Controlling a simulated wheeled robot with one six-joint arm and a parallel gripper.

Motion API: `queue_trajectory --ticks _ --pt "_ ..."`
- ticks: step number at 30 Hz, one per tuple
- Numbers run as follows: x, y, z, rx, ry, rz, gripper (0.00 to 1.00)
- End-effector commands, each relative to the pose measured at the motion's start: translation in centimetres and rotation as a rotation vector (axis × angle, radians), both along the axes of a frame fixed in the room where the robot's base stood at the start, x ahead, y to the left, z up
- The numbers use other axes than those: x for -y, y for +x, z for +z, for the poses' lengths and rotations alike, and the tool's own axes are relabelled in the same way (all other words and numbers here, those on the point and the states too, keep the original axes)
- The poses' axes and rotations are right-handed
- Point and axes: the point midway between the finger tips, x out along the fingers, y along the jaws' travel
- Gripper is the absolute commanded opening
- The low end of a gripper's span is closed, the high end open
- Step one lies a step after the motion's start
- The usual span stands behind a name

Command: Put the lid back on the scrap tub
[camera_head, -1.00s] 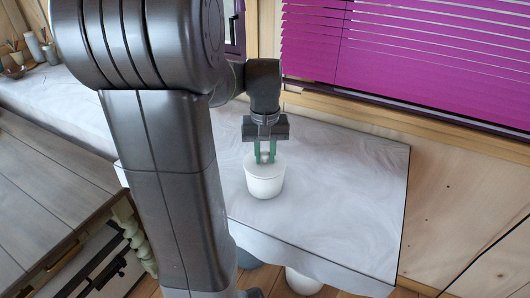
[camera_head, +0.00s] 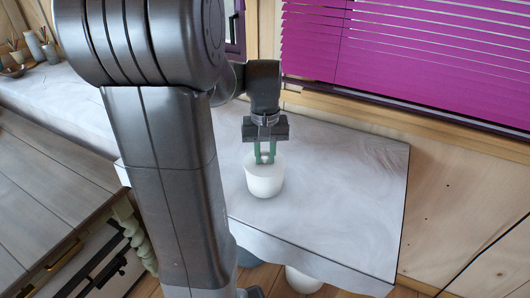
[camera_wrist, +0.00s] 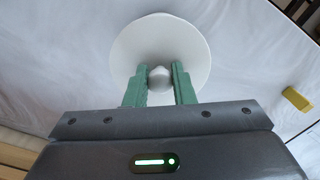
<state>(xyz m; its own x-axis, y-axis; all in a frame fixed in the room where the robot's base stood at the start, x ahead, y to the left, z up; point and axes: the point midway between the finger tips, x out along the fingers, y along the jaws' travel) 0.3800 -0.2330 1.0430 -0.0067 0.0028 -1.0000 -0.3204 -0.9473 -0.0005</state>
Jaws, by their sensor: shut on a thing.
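A white, rounded scrap tub (camera_head: 265,184) stands upright on the pale marbled counter. My gripper (camera_head: 264,159) points down over its mouth, with its green fingers shut on the lid's small knob. The lid is a white disc (camera_wrist: 185,40) in the wrist view, with its round knob (camera_wrist: 159,77) between the fingertips. The lid is at the tub's top; white on white, I cannot tell whether it rests fully on the rim. The lid hides the tub in the wrist view.
The counter (camera_head: 350,190) is clear around the tub, with its front edge close by. A purple blind (camera_head: 420,50) hangs behind. A yellow block-like thing (camera_wrist: 297,98) shows at the right in the wrist view. Vases and a bowl (camera_head: 14,71) stand far left.

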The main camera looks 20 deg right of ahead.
Motion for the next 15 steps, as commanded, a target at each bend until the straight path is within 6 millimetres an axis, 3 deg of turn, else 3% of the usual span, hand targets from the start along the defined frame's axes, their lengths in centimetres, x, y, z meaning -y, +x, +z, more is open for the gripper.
queue_trajectory --ticks 9,10,13,15 --pt "0.0 0.0 -0.03 0.0 0.0 0.0 0.05" --pt "0.0 0.0 -0.03 0.0 0.0 0.0 0.26" --pt "0.0 0.0 -0.03 0.0 0.0 0.0 0.46" --pt "0.0 0.0 -0.03 0.0 0.0 0.0 0.48"
